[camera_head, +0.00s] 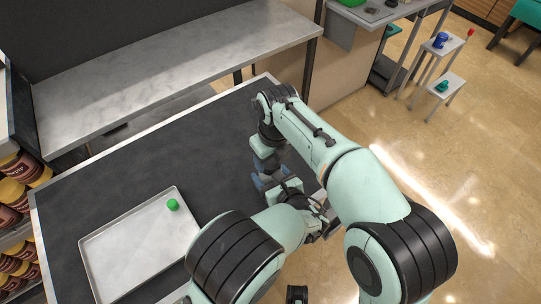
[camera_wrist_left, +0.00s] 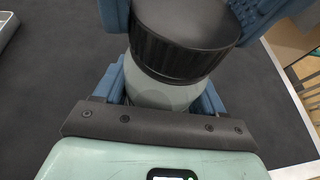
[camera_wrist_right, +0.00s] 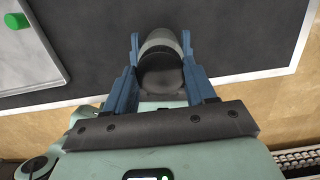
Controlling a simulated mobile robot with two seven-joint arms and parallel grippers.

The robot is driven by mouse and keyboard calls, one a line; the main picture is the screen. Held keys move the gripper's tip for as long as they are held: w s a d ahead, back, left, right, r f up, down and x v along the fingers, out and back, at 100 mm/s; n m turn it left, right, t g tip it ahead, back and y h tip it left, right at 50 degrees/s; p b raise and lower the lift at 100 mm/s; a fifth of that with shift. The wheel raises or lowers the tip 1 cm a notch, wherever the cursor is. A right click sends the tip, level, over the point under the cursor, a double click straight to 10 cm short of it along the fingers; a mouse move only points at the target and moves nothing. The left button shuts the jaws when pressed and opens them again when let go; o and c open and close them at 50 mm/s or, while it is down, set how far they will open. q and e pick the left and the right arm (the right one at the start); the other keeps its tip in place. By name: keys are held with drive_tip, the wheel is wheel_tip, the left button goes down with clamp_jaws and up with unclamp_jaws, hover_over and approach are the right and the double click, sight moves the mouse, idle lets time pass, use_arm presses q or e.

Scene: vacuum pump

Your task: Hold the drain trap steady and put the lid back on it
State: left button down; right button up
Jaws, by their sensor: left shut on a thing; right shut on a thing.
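The drain trap (camera_wrist_left: 165,93) is a pale grey-green vessel, its body between the blue fingers of my left gripper (camera_wrist_left: 160,85). The black ribbed lid (camera_wrist_left: 180,50) is at the top of the trap, square to it as far as I can tell; whether it is fully seated I cannot tell. My right gripper (camera_wrist_right: 160,48) is shut on the lid, which shows as a dark round shape (camera_wrist_right: 160,78) between its fingers. In the head view the right gripper (camera_head: 264,170) is above the left gripper (camera_head: 264,184), and the arms hide most of the trap.
A metal tray (camera_head: 125,262) with a small green cap (camera_head: 173,204) lies on the dark tabletop (camera_head: 130,165), left of the grippers. A raised grey shelf (camera_head: 170,62) runs behind. Jars (camera_head: 22,168) stand at the far left. The tabletop between tray and grippers is clear.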

drive_tip(key=shift+m, duration=0.9)
drive_tip(key=o, duration=1)
drive_tip(key=shift+r, duration=0.1)
drive_tip(key=shift+r, duration=2.25)
drive_tip(key=shift+c, duration=0.4)
